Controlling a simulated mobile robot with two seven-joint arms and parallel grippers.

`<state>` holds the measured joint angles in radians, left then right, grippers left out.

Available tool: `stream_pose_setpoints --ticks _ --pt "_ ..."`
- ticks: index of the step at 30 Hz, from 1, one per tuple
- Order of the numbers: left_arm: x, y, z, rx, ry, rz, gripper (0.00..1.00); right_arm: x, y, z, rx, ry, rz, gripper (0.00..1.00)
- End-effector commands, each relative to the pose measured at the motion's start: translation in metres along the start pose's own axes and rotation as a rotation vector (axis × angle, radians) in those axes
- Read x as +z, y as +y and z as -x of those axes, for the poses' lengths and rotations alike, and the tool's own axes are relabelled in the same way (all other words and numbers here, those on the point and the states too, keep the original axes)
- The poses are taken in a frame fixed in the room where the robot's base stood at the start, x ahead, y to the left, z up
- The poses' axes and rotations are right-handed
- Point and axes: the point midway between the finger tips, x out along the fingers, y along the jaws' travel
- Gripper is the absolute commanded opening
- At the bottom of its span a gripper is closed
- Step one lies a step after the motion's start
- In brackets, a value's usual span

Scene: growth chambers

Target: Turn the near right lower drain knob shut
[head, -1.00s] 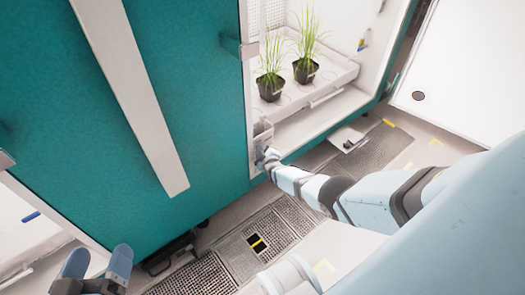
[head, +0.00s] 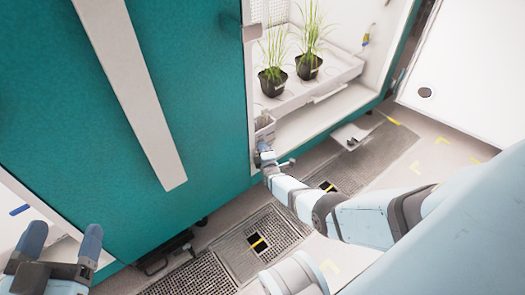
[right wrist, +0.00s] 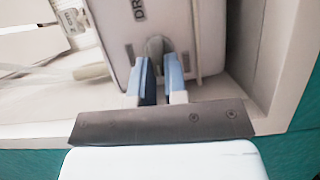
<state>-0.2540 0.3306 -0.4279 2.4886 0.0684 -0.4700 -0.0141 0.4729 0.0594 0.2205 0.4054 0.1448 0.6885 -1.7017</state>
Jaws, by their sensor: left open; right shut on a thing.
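The drain knob (right wrist: 155,46) is a grey rounded piece on a pale box lettered "DR", the rest of the word cut off. In the right wrist view my right gripper (right wrist: 160,68) is shut on it, its blue fingers on either side of it. The knob's exact angle is hard to tell. In the head view my right gripper (head: 262,156) is at the lower left corner of the chamber opening, and the knob is hidden there. My left gripper (head: 64,240) is open and empty at the lower left, in front of the teal chamber.
Two potted grass plants (head: 272,82) stand on a white tray (head: 335,72) inside the open chamber. A teal door (head: 200,120) with a pale strip fills the left. Metal floor grating (head: 215,272) runs below. A white panel (head: 470,75) is at the right.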

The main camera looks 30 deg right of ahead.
Motion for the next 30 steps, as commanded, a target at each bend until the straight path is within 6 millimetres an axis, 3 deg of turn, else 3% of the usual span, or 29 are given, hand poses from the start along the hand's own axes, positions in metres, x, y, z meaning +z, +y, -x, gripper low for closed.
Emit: stream_pose_setpoints --ticks 19,20,22,30 --pt "-0.0035 -0.0023 -0.0007 -0.001 0.022 -0.029 0.79 0.0004 -0.0006 0.0000 0.018 0.000 0.045 0.00" --pt "-0.0033 -0.0023 -0.0006 -0.001 0.021 -0.028 0.79 0.0005 -0.0006 0.0000 0.018 0.000 0.045 0.20" --pt "-0.0031 -0.0022 -0.0005 -0.001 0.020 -0.028 0.79 0.0005 -0.0006 -0.0001 0.018 0.000 0.045 0.36" --pt "-0.0030 -0.0021 -0.0009 -0.001 0.019 -0.026 0.79 0.0001 -0.0004 0.0004 0.018 0.000 0.043 0.39"
